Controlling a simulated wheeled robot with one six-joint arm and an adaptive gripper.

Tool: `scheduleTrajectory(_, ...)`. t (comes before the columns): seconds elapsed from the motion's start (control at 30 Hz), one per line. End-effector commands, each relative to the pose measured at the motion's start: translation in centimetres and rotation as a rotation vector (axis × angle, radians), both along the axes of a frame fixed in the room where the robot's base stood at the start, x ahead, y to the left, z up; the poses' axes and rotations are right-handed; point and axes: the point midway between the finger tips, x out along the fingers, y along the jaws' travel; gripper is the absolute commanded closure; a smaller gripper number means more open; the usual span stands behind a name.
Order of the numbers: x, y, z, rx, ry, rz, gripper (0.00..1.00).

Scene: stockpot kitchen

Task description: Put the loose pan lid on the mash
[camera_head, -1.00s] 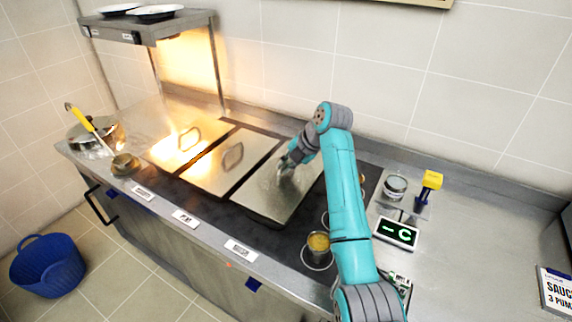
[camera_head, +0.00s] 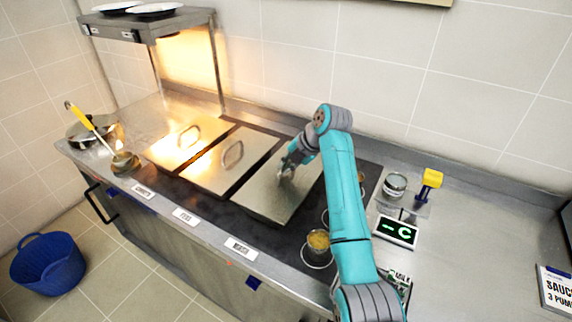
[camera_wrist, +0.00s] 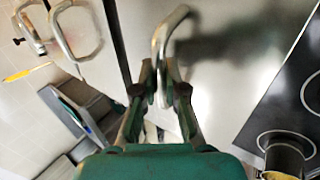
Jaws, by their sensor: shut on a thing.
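The loose pan lid (camera_head: 262,197), a flat steel plate, lies over the rightmost pan position, behind the label that seems to read MASH (camera_head: 241,249). In the wrist view the lid (camera_wrist: 225,75) fills the middle, with its bent bar handle (camera_wrist: 168,30) rising between my fingers. My gripper (camera_head: 288,170) is shut on that handle; its fingers also show in the wrist view (camera_wrist: 161,88). The mash is hidden under the lid. I cannot tell whether the lid's edges touch the pan rim all round.
Two lidded pans, one in the middle (camera_head: 215,178) and one at the left (camera_head: 170,152), stand beside it under the heat-lamp shelf (camera_head: 150,30). A small pot of yellow sauce (camera_head: 318,245) stands at the front right. A scale display (camera_head: 396,231) and tin (camera_head: 395,186) are further right.

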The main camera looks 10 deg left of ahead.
Motion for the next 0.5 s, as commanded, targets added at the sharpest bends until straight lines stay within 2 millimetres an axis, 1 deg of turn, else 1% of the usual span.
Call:
scheduleTrajectory(0.23, 0.04, 0.01, 0.11, 0.001, -0.002, 0.0, 1.0)
scheduleTrajectory(0.27, 0.04, 0.01, 0.11, 0.001, -0.002, 0.0, 0.87)
scheduleTrajectory(0.3, 0.04, 0.02, 0.12, 0.001, -0.002, 0.0, 0.77)
scheduleTrajectory(0.37, 0.04, 0.02, 0.12, 0.001, -0.002, 0.0, 0.62)
scheduleTrajectory(0.4, 0.04, 0.01, 0.11, 0.001, -0.002, 0.0, 0.6)
scheduleTrajectory(0.5, 0.03, 0.02, 0.09, 0.0, -0.002, 0.0, 0.6)
